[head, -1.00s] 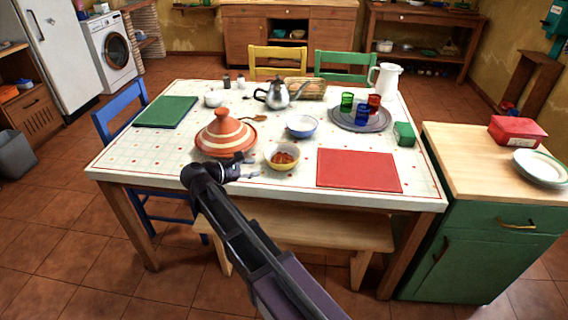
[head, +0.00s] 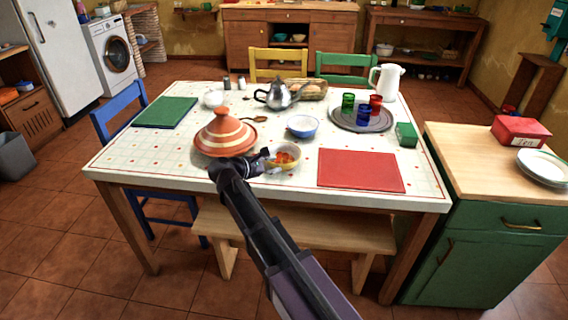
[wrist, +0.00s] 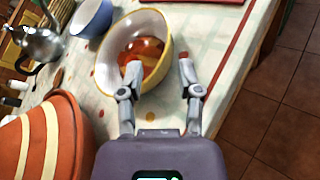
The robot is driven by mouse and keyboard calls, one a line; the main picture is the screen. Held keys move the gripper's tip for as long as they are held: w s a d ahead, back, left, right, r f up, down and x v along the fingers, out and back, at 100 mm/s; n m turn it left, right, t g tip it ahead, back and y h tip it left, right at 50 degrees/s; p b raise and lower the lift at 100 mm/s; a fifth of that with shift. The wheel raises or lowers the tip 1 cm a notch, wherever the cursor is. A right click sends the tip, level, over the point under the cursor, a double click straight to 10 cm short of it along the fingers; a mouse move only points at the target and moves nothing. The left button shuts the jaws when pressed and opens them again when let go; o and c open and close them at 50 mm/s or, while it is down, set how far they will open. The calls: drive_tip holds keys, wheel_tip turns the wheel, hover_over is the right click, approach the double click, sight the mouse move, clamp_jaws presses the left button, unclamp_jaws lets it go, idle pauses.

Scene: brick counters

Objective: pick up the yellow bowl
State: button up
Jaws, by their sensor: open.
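The yellow bowl (head: 284,158) stands upright on the table near its front edge, with orange-red food inside. In the wrist view the bowl (wrist: 104,68) shows a yellow outside and a pale inside. My gripper (head: 268,160) is at the bowl's left side in the head view and hides part of it. In the wrist view my gripper (wrist: 158,72) is open. Its left finger is in front of the bowl's inside, and its right finger is outside the rim, over the tablecloth. Whether either finger touches the bowl I cannot tell.
A striped orange tagine (head: 224,134) stands close to the left of my gripper. A blue bowl (head: 302,126) is behind the yellow bowl. A red mat (head: 360,170) lies to the right. A silver teapot (head: 278,96) and a tray (head: 362,120) with coloured glasses stand farther back.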

sight(287, 164)
drive_tip(key=shift+w+d+f, duration=0.1)
drive_tip(key=shift+w+d, duration=0.1)
drive_tip(key=shift+d, duration=0.05)
drive_tip(key=shift+w+d+f+b, duration=0.25)
drive_tip(key=shift+d+b, duration=0.05)
drive_tip(key=shift+d, duration=0.25)
drive_tip(key=shift+b+x, duration=0.6)
drive_tip(key=shift+x, duration=1.25)
drive_tip(key=shift+s+d, duration=0.15)
drive_tip(key=shift+r, duration=0.1)
clamp_jaws()
